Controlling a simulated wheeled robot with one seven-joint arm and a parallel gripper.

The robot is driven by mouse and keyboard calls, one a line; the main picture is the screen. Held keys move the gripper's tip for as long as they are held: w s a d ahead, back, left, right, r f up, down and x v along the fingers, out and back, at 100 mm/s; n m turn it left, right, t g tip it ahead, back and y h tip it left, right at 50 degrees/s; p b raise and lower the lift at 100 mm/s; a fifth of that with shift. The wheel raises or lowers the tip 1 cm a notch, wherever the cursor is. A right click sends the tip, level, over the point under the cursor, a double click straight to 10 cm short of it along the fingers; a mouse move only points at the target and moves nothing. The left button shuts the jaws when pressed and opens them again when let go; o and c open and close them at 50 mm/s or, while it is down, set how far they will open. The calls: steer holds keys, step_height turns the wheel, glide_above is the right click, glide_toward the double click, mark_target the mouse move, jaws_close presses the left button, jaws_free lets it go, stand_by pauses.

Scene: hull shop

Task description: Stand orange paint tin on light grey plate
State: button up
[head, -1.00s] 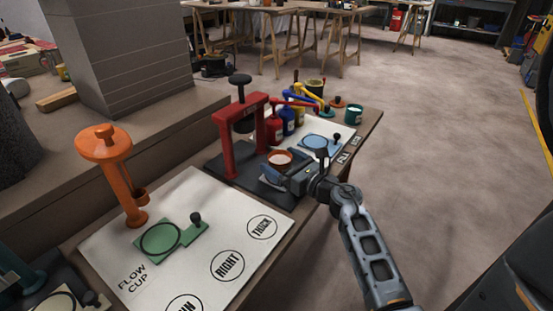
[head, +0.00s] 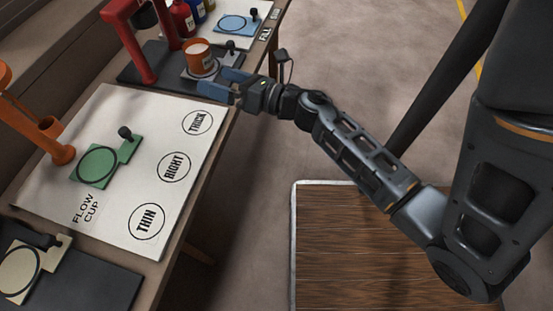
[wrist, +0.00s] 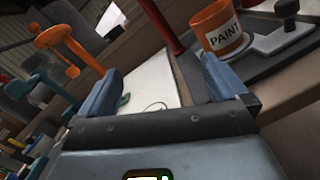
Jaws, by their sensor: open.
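The orange paint tin (head: 200,60) stands upright, pale at the top, on the light grey plate (head: 187,73) beside the red press. In the wrist view the tin (wrist: 219,30) has a white PAINT label, and the plate (wrist: 275,40) shows around its base with a dark knob at one end. My gripper (head: 212,86) is open and empty, just in front of the tin. In the wrist view its blue fingers (wrist: 158,75) are spread, and the tin is outside them, beyond the right finger. Part of the plate is hidden behind the tin and fingers in the head view.
The red press (head: 141,45) stands left of the tin. A white flow-cup sheet (head: 130,190) bears a green plate (head: 76,175) and marked circles. An orange stand (head: 55,148) is at left. A blue plate (head: 231,23) and bottles are behind.

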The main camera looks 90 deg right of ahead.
steer(key=s+a+r+m+g+y, duration=0.1)
steer(key=s+a+r+m+y, duration=0.2)
steer(key=a+m, duration=1)
steer(key=s+a+r+m+g+y, duration=0.2)
steer(key=s+a+r+m+y, duration=0.1)
steer(key=s+a+m, duration=0.7)
steer(key=a+m, duration=0.3)
steer(key=m, duration=0.1)
steer(key=shift+r, duration=0.15)
steer(key=shift+c, duration=0.4)
